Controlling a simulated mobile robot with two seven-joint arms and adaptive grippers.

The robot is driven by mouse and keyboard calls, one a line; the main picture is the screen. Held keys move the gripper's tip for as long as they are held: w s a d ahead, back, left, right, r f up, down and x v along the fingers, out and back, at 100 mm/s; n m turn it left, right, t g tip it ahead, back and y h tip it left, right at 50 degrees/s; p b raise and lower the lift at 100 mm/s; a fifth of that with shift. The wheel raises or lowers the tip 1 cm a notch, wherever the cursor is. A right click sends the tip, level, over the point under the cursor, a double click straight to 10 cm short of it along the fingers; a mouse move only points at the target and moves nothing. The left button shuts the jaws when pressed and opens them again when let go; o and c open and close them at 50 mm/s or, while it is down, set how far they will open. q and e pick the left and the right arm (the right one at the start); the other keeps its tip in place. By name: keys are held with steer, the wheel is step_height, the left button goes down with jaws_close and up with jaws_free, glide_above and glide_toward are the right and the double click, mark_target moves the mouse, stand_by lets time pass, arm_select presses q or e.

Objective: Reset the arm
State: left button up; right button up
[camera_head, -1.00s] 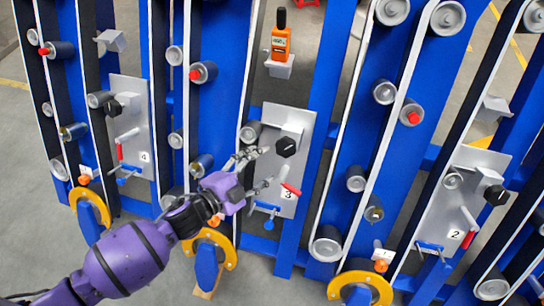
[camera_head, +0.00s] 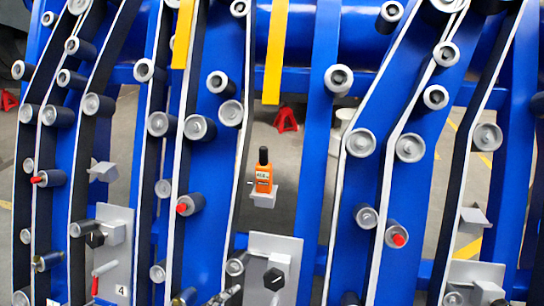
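Of my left gripper (camera_head: 229,296), only a dark finger part shows at the bottom edge of the head view, just left of the lower middle. It is in front of or beside the lower left part of a grey panel (camera_head: 287,248) with a black knob (camera_head: 273,279). I cannot tell if it touches anything or whether it is open. The purple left arm is below the picture. My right gripper is out of view.
Blue chassis frames with belts and grey rollers (camera_head: 339,78) fill the view. An orange handheld device (camera_head: 263,172) stands on a small grey bracket (camera_head: 264,196). Another grey panel, numbered 4 (camera_head: 118,270), is at lower left. Yellow bars (camera_head: 274,50) hang at the top.

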arm_select(q)
steer(key=s+a+f+n+g+y+p, duration=0.1)
steer(key=s+a+n+y+p, duration=0.1)
steer(key=s, duration=0.8)
steer(key=s+a+f+n+g+y+p, duration=0.1)
steer(key=s+a+n+y+p, duration=0.1)
steer(key=s+a+n+p, duration=0.2)
steer(key=s+a+f+n+g+y+p, duration=0.1)
steer(key=s+n, duration=0.6)
steer(key=s, duration=0.8)
steer(key=a+y+p, duration=0.1)
steer(key=a+p, duration=0.1)
steer(key=shift+s+a+n+g+y, duration=0.3)
steer(key=shift+s+a+g+y, duration=0.1)
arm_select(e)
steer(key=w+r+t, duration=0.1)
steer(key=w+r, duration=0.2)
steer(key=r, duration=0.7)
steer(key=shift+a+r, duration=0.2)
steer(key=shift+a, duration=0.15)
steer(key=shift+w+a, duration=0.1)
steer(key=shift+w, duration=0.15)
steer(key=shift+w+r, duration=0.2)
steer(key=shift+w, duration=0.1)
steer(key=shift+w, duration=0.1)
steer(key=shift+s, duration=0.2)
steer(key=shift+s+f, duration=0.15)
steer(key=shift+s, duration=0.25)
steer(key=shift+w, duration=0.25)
